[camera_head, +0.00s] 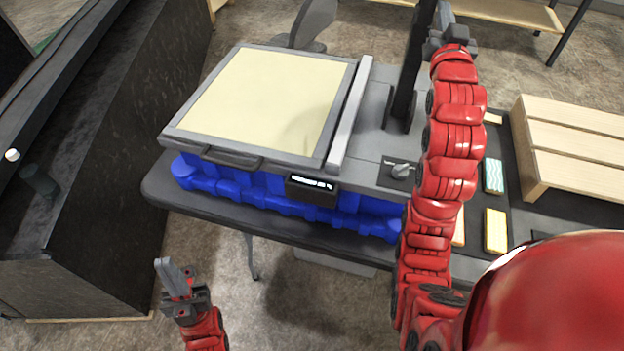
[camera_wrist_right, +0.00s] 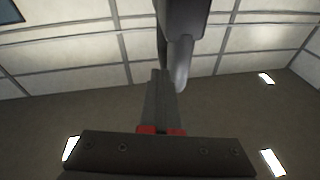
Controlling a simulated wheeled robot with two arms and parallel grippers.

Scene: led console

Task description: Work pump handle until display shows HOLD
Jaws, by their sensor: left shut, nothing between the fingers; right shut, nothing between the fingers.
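The small black display (camera_head: 312,186) is on the front of the console; its lit white characters are too small to read. A dark upright post (camera_head: 405,75), which looks like the pump's, stands at the console's right side and runs out of the top of the head view. My right gripper (camera_head: 443,14) is shut and raised beside the post's upper part. In the right wrist view, its shut fingers (camera_wrist_right: 160,95) point up just beside a dark bar with a grey rounded end (camera_wrist_right: 181,62), possibly the pump handle; contact is unclear. My left gripper (camera_head: 170,272) is shut and empty, below the table's front-left.
The console has a cream panel (camera_head: 265,98) over a blue base (camera_head: 240,190), on a grey table (camera_head: 160,190). A small knob (camera_head: 401,170) sits right of the display. A wooden crate (camera_head: 570,140) stands at right. A dark cabinet (camera_head: 100,150) stands at left.

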